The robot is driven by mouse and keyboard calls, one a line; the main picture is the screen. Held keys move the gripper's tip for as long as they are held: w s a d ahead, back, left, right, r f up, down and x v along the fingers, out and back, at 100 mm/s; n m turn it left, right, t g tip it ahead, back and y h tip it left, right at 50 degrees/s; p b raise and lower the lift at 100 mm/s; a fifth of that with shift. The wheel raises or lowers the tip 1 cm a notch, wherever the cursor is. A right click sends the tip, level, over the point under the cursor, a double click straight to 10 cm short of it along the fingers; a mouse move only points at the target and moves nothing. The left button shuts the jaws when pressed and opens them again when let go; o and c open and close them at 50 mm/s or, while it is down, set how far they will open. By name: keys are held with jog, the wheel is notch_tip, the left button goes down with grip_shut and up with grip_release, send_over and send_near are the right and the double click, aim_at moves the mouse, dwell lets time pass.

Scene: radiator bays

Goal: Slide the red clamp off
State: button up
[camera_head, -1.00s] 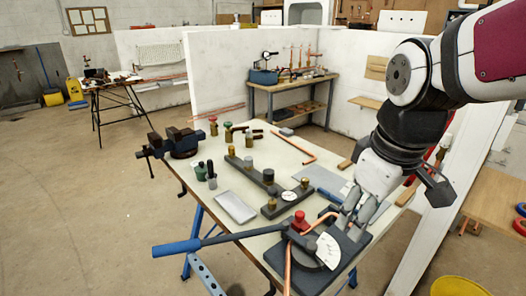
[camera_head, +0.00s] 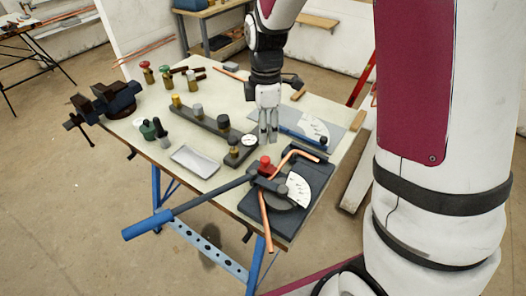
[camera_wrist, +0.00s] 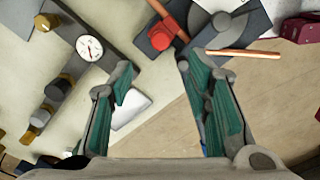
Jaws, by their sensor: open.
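The red clamp (camera_head: 265,164) is a red knob-like piece on the dark pipe bender (camera_head: 304,218), beside a bent copper pipe (camera_head: 264,222). It also shows in the wrist view (camera_wrist: 162,38) near the top middle, where the copper pipe runs past it. My gripper (camera_head: 268,138) points down over the bench, just behind the clamp in the head view, and does not touch it. In the wrist view my gripper's fingers (camera_wrist: 155,78) are spread apart with nothing between them. The bender's long lever with a blue handle (camera_head: 148,224) reaches out to the left.
A dark manifold bar (camera_head: 205,123) with brass fittings and a gauge (camera_head: 249,140) lies left of my gripper. A grey tray (camera_head: 195,160) and a blue vise (camera_head: 108,98) stand further left. A second blue-handled tool (camera_head: 300,135) lies close on the right.

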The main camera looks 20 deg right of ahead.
aim_at(265, 158)
notch_tip(265, 158, down, 11)
jog(key=shift+p, duration=0.45)
grip_shut()
